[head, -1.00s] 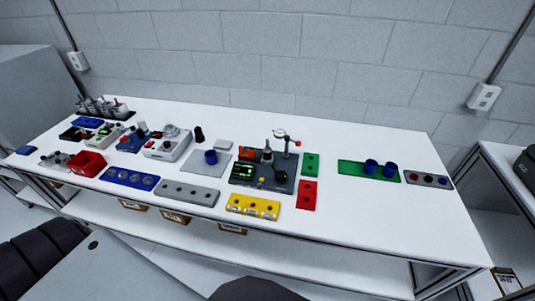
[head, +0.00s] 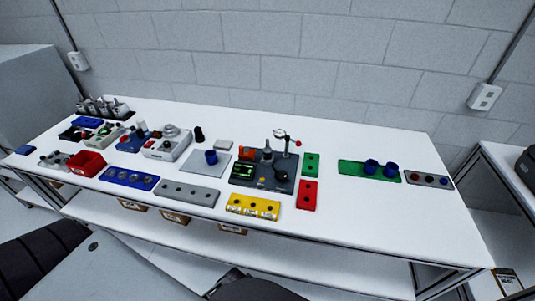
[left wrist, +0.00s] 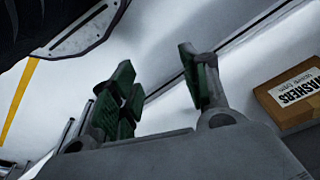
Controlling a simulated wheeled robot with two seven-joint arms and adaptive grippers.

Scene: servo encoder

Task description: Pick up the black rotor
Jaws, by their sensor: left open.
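Two dark parts could be the black rotor, and I cannot tell which is: a small black cylinder (head: 198,134) standing behind the grey plate, and a round black part (head: 282,173) on the dark grey fixture with a green display (head: 262,184). My left gripper (left wrist: 160,88) shows in the left wrist view, open and empty, with green pads apart. It is away from both dark parts, near the table's front side. In the head view, only dark parts of my arms show along the bottom edge. My right gripper is not in view.
The white table (head: 350,225) holds a yellow block (head: 252,206), a red block (head: 307,195), a grey block (head: 188,193), a blue tray (head: 129,178) and a green plate (head: 350,170) with blue cups. A box labelled washers (left wrist: 295,98) is near my left gripper. The table's right front is clear.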

